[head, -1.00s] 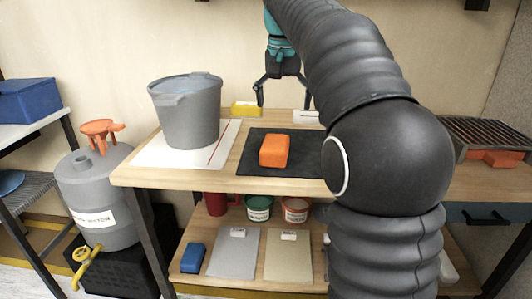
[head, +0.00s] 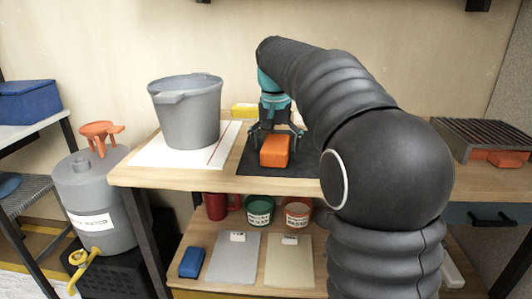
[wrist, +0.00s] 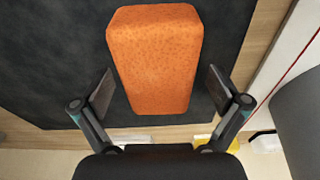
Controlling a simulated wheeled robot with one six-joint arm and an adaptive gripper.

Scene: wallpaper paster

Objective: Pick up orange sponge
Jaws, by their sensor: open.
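The orange sponge (head: 274,151) lies on a dark mat (head: 252,168) on the wooden table. In the wrist view the sponge (wrist: 155,58) is a long orange block, with the dark mat (wrist: 50,60) around it. My gripper (head: 275,136) is open and low over the back end of the sponge. In the wrist view my gripper (wrist: 160,93) has one finger on each side of the sponge's near end, with a gap on both sides. It holds nothing.
A grey bucket (head: 188,115) stands on a white sheet (head: 150,155) left of the mat. A yellow item (head: 243,110) lies behind the mat. A grill rack (head: 482,138) is at the right. The lower shelf holds pots, a blue block (head: 191,262) and two sheets.

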